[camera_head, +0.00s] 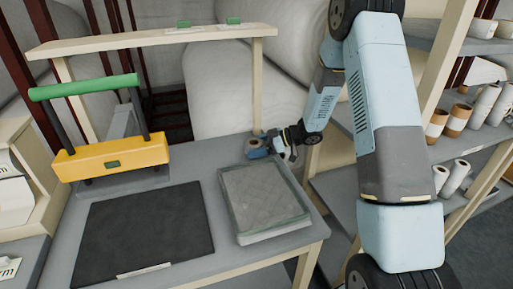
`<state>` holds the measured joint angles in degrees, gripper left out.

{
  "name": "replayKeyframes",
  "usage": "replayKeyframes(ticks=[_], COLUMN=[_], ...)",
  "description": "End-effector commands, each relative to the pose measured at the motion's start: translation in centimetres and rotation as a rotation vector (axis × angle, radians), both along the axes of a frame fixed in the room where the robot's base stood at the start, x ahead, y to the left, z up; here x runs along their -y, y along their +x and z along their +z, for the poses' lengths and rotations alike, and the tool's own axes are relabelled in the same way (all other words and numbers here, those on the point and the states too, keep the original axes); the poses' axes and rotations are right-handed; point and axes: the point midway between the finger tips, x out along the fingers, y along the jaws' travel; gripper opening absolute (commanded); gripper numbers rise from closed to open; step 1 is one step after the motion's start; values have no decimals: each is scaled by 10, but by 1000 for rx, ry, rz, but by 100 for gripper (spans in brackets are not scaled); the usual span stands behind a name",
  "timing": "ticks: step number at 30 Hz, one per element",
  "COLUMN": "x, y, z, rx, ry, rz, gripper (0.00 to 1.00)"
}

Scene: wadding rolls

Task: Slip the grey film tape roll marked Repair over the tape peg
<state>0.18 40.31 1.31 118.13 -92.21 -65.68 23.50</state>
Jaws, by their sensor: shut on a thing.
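My gripper (287,149) is at the back right of the grey table, just right of a small blue holder (257,152). It is shut on a small greyish thing that fits the tape roll. The roll is mostly hidden by the fingers, and no Repair mark can be read. The blue holder has a brownish round part at its top left. I cannot tell the tape peg apart on it, nor whether the held roll touches it.
A quilted pad (262,202) lies in front of my gripper. A dark mat (146,232) and a yellow device with a green bar (112,158) are to the left. A beige frame (150,40) spans the table's back. Shelves with rolls (456,120) stand at right.

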Motion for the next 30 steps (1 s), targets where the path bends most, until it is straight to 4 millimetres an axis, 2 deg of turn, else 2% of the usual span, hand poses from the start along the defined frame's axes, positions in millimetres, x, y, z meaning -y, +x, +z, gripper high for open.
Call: replayKeyframes(ticks=[7,8,15,24,30], x=[0,0,-1,-1,23], y=[0,0,0,0,-2], z=[-2,-2,-2,1,10], rx=[0,1,0,1,2], ry=[0,0,0,0,0], rz=[1,0,1,1,-1], gripper=[44,78,100,100,100])
